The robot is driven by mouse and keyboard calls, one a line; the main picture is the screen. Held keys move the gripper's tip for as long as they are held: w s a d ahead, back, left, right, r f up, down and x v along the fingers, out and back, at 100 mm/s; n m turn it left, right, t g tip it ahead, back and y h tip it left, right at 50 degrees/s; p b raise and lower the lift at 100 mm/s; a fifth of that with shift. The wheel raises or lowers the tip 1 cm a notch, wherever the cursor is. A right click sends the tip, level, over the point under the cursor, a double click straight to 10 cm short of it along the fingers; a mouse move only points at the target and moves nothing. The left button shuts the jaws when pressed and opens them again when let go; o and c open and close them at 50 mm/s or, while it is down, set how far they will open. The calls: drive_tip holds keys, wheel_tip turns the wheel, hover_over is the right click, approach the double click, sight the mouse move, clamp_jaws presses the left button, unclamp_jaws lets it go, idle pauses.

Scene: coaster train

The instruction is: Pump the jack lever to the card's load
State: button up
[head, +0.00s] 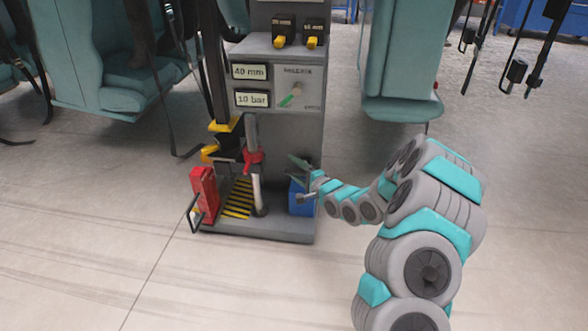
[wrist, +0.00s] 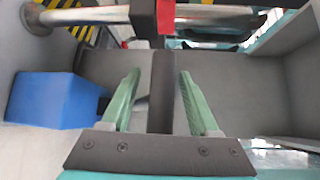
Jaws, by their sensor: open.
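My gripper (head: 301,178) is open beside the grey jack stand, just above the blue box. In the wrist view its two green fingers (wrist: 157,97) stand apart, with a dark bar (wrist: 161,92) between them and a gap on both sides. The bar looks like the jack lever; I cannot make it out in the head view. A red collar (head: 253,161) sits on the upright post with its silver lower rod (head: 257,192). The front panel carries a "40 mm" plate (head: 250,72) and a "10 bar" plate (head: 252,100). I cannot tell whether either is the card.
The blue box (head: 300,203) stands on the stand's base (head: 275,230), also seen in the wrist view (wrist: 52,100). A red block (head: 204,193) is at the left. Teal seats (head: 402,60) stand behind; the front floor is clear.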

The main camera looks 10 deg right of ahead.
drive_tip(key=shift+w, duration=0.1)
drive_tip(key=shift+c, duration=0.4)
clamp_jaws()
idle(1.0)
